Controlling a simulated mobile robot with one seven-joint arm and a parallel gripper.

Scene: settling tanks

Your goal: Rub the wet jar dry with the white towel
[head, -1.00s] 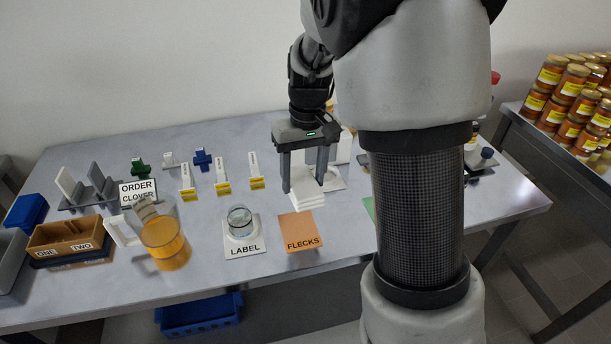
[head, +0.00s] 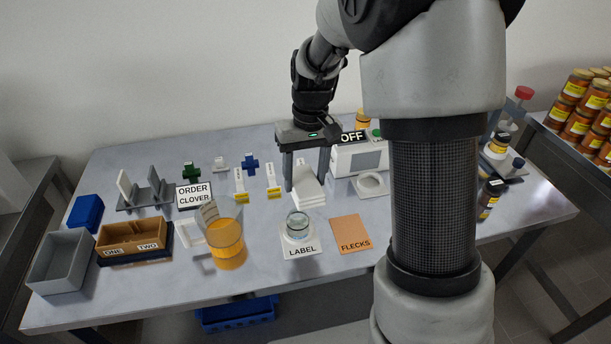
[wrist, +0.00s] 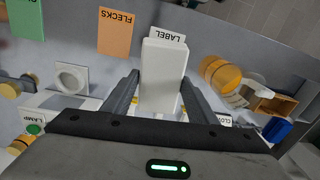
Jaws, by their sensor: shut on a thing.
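The white towel (head: 309,194) is a folded, layered white piece with an upright part between my fingers. My gripper (head: 307,178) is shut on that upright part; the wrist view shows the towel (wrist: 163,75) between both fingers. I cannot tell whether the towel touches the table. The clear glass jar (head: 297,224) stands upright on the white LABEL pad (head: 301,250), in front of the towel and apart from it in the head view. Wetness on the jar is too small to tell. In the wrist view the towel hides the jar.
An orange FLECKS card (head: 351,233) lies right of the jar. An amber-filled beaker (head: 228,250) stands left of it. Behind are yellow-ended strips (head: 273,190) and a white box marked OFF (head: 352,158). A brown divided tray (head: 128,232) is at left.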

